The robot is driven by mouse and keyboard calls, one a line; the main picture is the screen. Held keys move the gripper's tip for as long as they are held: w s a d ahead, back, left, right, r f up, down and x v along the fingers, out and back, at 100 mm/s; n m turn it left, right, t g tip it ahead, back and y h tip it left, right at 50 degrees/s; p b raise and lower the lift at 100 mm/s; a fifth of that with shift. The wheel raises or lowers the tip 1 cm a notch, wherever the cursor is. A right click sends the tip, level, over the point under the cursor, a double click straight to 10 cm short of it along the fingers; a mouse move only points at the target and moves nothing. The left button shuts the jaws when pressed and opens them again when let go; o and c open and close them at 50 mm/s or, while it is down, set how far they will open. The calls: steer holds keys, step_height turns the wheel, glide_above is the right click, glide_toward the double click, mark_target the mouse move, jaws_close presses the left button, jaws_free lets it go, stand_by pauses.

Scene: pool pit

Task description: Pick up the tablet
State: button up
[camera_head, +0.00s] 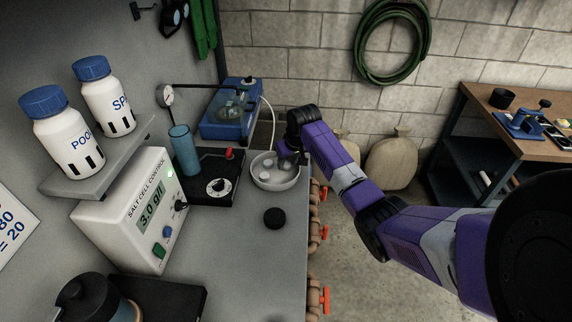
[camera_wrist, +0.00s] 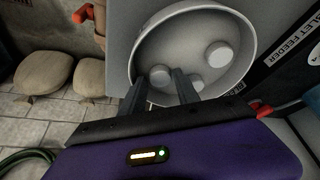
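A round grey dish (camera_head: 262,184) holds pale round tablets; it also shows in the wrist view (camera_wrist: 249,62). In the wrist view one tablet (camera_wrist: 160,74) lies in line with the gap between my gripper's fingers, a second tablet (camera_wrist: 195,84) is partly hidden by the right finger, and a third tablet (camera_wrist: 221,55) lies farther right. My gripper (camera_wrist: 159,84) is open, its two dark fingers apart and reaching over the dish rim. In the head view my gripper (camera_head: 289,158) is at the dish's right side. I cannot tell whether the fingers touch the tablet.
A black box with a dial (camera_head: 209,190) and a blue cylinder (camera_head: 185,152) stand left of the dish. A blue device (camera_head: 229,125) is behind it. A black round knob (camera_head: 274,218) lies in front. Pipes with red valves (camera_head: 325,233) run along the counter's right edge.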

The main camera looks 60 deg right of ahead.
steer(key=shift+w+f, duration=0.15)
steer(key=shift+f, duration=0.3)
steer(key=shift+d, duration=0.1)
jaws_close()
steer(key=shift+r, duration=0.1)
